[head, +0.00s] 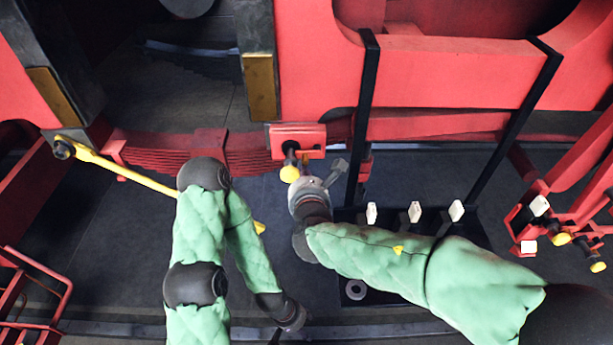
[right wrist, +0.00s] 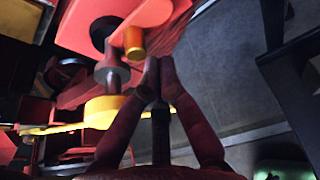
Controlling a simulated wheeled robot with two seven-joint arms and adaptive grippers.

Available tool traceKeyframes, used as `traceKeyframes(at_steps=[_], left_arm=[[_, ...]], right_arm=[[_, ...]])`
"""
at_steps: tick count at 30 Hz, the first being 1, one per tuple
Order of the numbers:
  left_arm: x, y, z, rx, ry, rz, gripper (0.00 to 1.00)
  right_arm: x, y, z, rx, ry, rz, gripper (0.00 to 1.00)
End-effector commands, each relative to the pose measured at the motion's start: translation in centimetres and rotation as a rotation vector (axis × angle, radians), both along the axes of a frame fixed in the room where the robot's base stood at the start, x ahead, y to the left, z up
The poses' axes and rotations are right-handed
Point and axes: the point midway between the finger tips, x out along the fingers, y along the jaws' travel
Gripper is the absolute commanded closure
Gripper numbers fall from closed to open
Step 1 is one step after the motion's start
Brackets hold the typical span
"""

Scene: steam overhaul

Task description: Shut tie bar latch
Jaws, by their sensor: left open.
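A red block (head: 297,135) with a dark pin and a yellow knob (head: 290,173) sits below the red frame at centre; it looks like the latch, but I cannot tell its state. The right wrist view shows a red block (right wrist: 130,20) with a yellow-orange knob (right wrist: 134,42) close beyond the fingertips. My right gripper (head: 337,172) is just right of the yellow knob in the head view. Its fingers (right wrist: 158,68) meet at the tips, with nothing seen between them. My left gripper (head: 276,337) is at the bottom edge, mostly cut off, open and away from the latch.
A yellow bar (head: 125,172) with a dark end runs behind my left arm. A black rack with white-tipped handles (head: 414,211) stands right of centre, with dark uprights (head: 362,120) beside my right gripper. Red linkage (head: 560,200) is at right. Dark floor lies between.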

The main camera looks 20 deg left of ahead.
Motion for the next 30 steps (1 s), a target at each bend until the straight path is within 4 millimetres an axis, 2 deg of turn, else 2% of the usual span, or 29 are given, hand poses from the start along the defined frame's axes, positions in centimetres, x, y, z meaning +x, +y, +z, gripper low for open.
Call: traceKeyframes(at_steps=[1,3,8,9,12,21,30], left_arm=[[0.0,0.0,-1.1,0.0,0.0,0.0,0.41],[0.0,0.0,-1.9,0.0,0.0,0.0,0.41],[0.0,0.0,-3.4,0.0,0.001,0.0,0.41],[-0.1,0.0,-2.8,0.0,0.002,-0.001,0.41],[0.0,0.0,-2.2,0.0,0.0,0.0,0.41],[0.0,0.0,-1.4,0.0,0.0,0.0,0.41],[0.0,0.0,-1.3,0.0,0.001,0.0,0.41]], right_arm=[[-0.1,0.2,-1.2,-0.002,0.004,0.0,1.0],[-0.1,0.5,-2.2,-0.004,0.005,0.001,1.0],[-0.3,0.9,-3.7,-0.004,0.007,-0.001,1.0],[-1.3,0.6,-2.8,-0.004,0.006,0.0,1.0],[-3.2,-0.1,-1.8,-0.003,0.005,0.001,1.0],[-7.8,-1.7,-0.3,-0.004,0.007,0.0,1.0],[-9.1,-2.2,0.0,-0.006,0.009,-0.002,1.0]])
